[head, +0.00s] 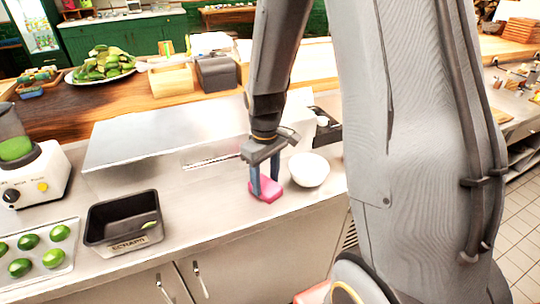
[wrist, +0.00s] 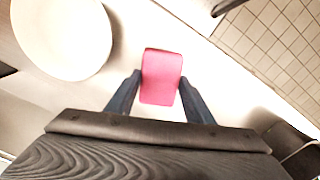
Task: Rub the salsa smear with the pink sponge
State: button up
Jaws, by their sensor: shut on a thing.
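The pink sponge (head: 266,190) is at the steel counter's surface, left of a white bowl, in the head view. My gripper (head: 264,186) points down with its two fingers on either side of the sponge, shut on it. In the wrist view the sponge (wrist: 161,77) lies between the two dark blue fingers (wrist: 160,92). I cannot tell whether the sponge touches the counter. No salsa smear is visible in either view.
The white bowl (head: 309,169) stands close to the right of the sponge. A black scraps bin (head: 122,224), a tray (head: 38,254) of limes and a blender (head: 32,170) are at the left. A raised steel box (head: 160,135) stands behind. The counter's front edge is near.

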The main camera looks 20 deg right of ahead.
jog(key=shift+d, duration=0.5)
jog(key=shift+d+r+p, duration=0.1)
jog(key=shift+r+p, duration=0.2)
jog(key=shift+p, duration=0.1)
notch_tip(320, 180, up, 2)
jog(key=shift+p, duration=0.4)
jog(key=shift+s+r+p, duration=0.1)
jog(key=shift+r+p, duration=0.2)
jog(key=shift+r, duration=0.05)
notch_tip(320, 180, up, 5)
jog(key=p, duration=0.4)
jog(key=shift+f, duration=0.1)
